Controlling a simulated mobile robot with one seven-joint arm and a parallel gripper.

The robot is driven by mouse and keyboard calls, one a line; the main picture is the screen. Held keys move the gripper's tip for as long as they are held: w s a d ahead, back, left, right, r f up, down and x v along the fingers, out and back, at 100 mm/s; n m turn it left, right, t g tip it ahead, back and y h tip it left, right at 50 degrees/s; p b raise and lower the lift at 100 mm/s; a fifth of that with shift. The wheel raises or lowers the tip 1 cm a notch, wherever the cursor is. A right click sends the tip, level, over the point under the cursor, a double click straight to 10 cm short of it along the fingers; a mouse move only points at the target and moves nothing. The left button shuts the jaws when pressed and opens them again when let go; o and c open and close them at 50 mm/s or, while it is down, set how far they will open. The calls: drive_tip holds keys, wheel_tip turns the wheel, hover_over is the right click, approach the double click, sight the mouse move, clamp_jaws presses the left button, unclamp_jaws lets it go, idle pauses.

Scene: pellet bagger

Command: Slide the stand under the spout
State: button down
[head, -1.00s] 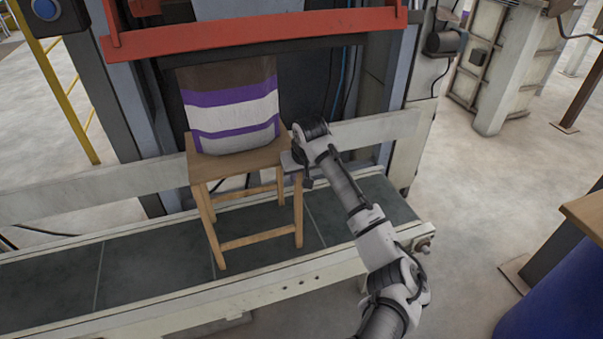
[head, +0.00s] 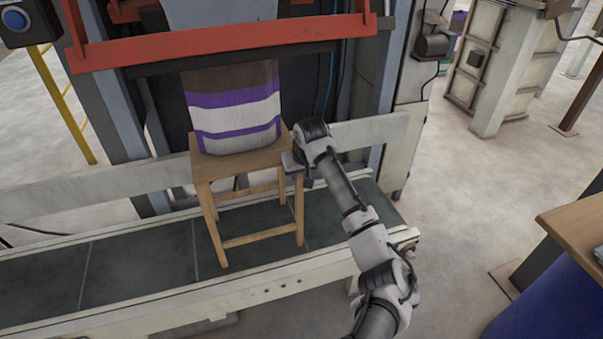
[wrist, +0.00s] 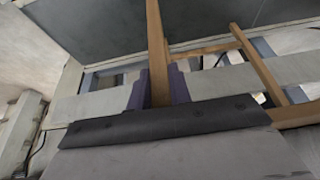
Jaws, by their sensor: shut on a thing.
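The stand (head: 254,161) is a wooden stool with a flat top, upright on the dark conveyor belt. A brown, white and purple bag (head: 235,112) is upright on its top; the bag's upper end is hidden behind a dark bar. A pale blue-grey chute (head: 220,12), apparently the spout, shows at the top, behind the red frame; its lower end is hidden. My gripper (head: 294,165) is at the stand's right side, just below the top. In the wrist view my gripper (wrist: 160,90) is shut on a wooden leg of the stand (wrist: 155,45), between its purple-grey fingers.
The conveyor (head: 130,262) runs across below, with bare belt left of the stand. A pale rail (head: 90,182) passes behind the stand. A red bar (head: 220,42) crosses above the bag. A wooden-topped blue unit (head: 575,225) is at the right, with open floor between.

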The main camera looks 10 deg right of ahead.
drive_tip(key=shift+d, duration=0.15)
drive_tip(key=c, duration=1.3)
unclamp_jaws()
drive_tip(key=shift+o, duration=0.5)
drive_tip(key=a+b+v, duration=0.1)
drive_tip(key=b+v, duration=0.1)
drive_tip(key=v, duration=1.1)
drive_tip(key=shift+s+d+r, duration=0.15)
drive_tip(key=shift+d+r, duration=0.25)
